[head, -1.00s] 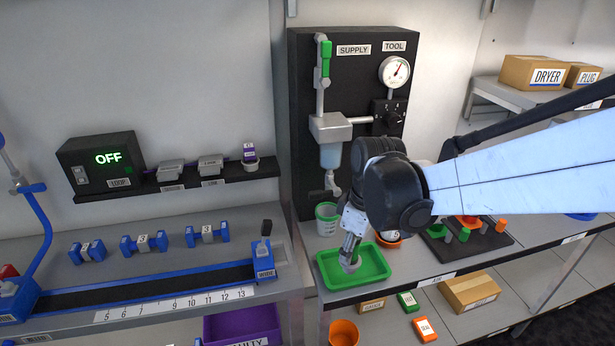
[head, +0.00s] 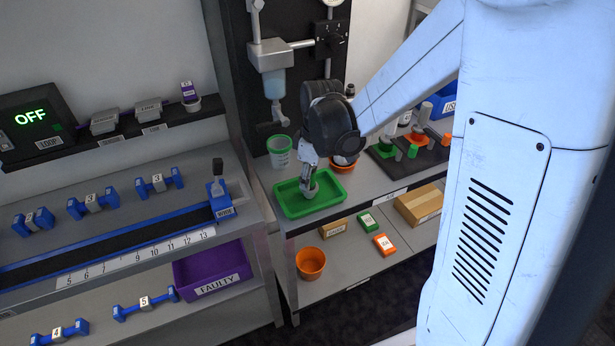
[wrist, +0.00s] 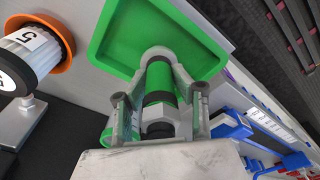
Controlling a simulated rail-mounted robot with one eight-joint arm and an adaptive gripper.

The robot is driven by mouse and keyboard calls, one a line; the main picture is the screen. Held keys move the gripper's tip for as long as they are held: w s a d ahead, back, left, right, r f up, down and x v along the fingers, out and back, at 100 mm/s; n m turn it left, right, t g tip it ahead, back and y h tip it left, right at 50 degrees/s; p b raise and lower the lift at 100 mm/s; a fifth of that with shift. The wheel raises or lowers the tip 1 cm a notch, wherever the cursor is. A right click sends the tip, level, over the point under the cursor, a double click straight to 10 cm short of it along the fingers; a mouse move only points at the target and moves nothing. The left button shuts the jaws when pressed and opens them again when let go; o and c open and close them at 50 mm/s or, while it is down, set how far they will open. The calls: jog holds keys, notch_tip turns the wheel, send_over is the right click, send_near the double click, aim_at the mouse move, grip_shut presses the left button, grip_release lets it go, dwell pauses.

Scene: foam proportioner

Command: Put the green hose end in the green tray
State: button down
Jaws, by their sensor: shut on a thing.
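The green tray (head: 288,197) lies on the bench near its front edge, and its inside also fills the top of the wrist view (wrist: 140,32). My gripper (head: 309,188) points down over the tray. In the wrist view my gripper (wrist: 159,94) is shut on the green hose end (wrist: 159,76), a green cylinder with a dark band and grey metal parts. Its far grey end lies over the tray's inside. In the head view it is small and mostly hidden by the fingers. I cannot tell whether it touches the tray floor.
A green cup (head: 279,150) stands behind the tray. An orange bowl (head: 343,166) is behind it to the right, beside a dark rack (head: 385,160). A dispenser (head: 272,82) hangs above. An orange pot (head: 310,262) and small boxes (head: 385,244) sit on the shelf below.

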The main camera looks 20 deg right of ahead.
jog(key=shift+f, duration=0.15)
jog(key=shift+f, duration=0.15)
jog(key=c, duration=1.4)
grip_release()
jog(key=r, duration=0.8)
jog(key=s+d+r+p, duration=0.1)
jog(key=r, duration=0.3)
jog(key=shift+s+r, duration=0.3)
jog(key=shift+r, duration=0.1)
jog(key=shift+s+a+r+m+t+h, duration=0.15)
jog(key=shift+s+r+m+t, duration=0.85)
jog(key=shift+s+m, duration=1.25)
jog(key=shift+s+a+r+m+t+h, duration=0.15)
jog(key=shift+s+r+m+t, duration=0.8)
jog(key=shift+s, duration=2.35)
jog(key=shift+s+r+m+t+h, duration=0.2)
jog(key=shift+s+r+m+t, duration=0.8)
jog(key=shift+s+m, duration=1.35)
